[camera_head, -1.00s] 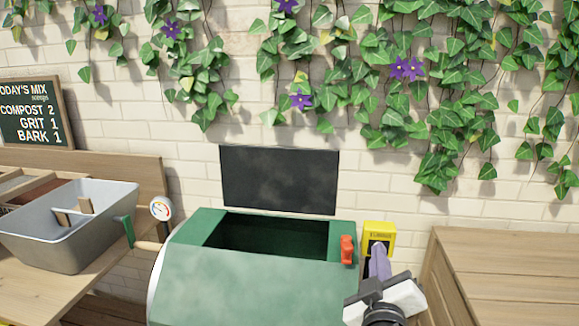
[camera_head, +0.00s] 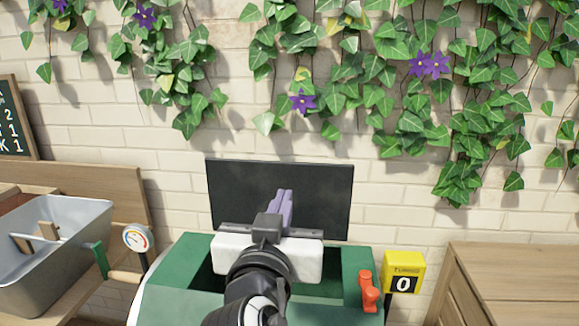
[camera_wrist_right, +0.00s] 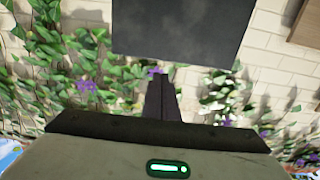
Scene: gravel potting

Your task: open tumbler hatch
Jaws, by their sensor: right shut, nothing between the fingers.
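The green tumbler (camera_head: 190,262) stands in the middle of the head view, with its top opening uncovered. The dark hatch panel (camera_head: 325,205) stands upright behind the opening, and it also shows in the right wrist view (camera_wrist_right: 178,28). My right gripper (camera_head: 285,200) is shut and empty. It is over the opening, with its fingers in front of the hatch panel in the head view; I cannot tell whether they touch it. The fingers also show in the right wrist view (camera_wrist_right: 161,95). My right arm hides part of the opening. My left gripper is not in view.
A red latch (camera_head: 368,290) sits at the opening's right side, beside a yellow counter (camera_head: 404,265) reading 0. A grey tub (camera_head: 75,240), a green crank (camera_head: 100,262) and a round gauge (camera_head: 137,239) are at the left. A wooden cabinet (camera_head: 510,265) stands at the right. An ivy-covered wall is behind.

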